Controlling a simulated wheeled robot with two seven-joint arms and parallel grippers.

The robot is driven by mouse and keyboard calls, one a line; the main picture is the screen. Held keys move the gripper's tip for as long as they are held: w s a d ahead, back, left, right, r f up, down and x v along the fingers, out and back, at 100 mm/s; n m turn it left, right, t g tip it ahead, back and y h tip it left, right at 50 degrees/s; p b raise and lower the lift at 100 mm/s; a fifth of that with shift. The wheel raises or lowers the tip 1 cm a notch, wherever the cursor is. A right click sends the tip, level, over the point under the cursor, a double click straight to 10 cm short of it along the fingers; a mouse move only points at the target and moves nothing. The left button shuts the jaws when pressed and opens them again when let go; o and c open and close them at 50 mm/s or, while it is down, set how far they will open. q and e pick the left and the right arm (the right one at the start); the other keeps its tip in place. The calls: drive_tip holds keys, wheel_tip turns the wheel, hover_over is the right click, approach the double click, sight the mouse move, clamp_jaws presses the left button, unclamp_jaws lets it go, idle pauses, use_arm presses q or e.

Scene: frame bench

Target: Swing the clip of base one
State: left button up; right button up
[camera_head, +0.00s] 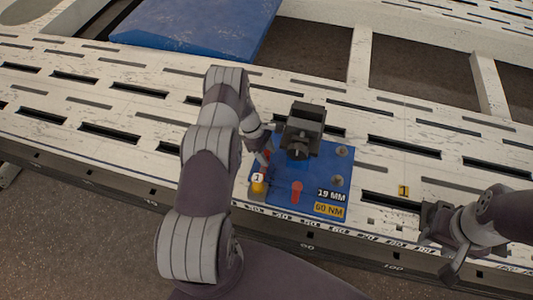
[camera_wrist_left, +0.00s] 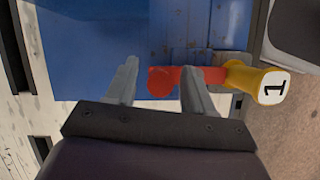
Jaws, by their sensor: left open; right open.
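The blue base (camera_head: 325,178) lies on the slotted white bench and carries a dark clamp block (camera_head: 303,130). At its near left corner is a yellow post (camera_head: 258,186) marked "1", which also shows in the left wrist view (camera_wrist_left: 268,86). A red clip (camera_wrist_left: 162,80) reaches from this post. My left gripper (camera_head: 264,150) is open over it; in the left wrist view the clip's end lies between the fingers (camera_wrist_left: 158,92), and one finger overlaps the clip. Contact cannot be told. My right gripper (camera_head: 440,250) is open and empty at the bench's near edge.
A second red piece (camera_head: 297,190) stands on the base beside the "19 MM" and "60 NM" labels. A small yellow piece (camera_head: 403,190) lies on the bench to the right. A larger blue panel (camera_head: 200,28) lies at the back left. The bench (camera_head: 400,125) has several slots.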

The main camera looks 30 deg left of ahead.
use_arm(q)
clamp_jaws()
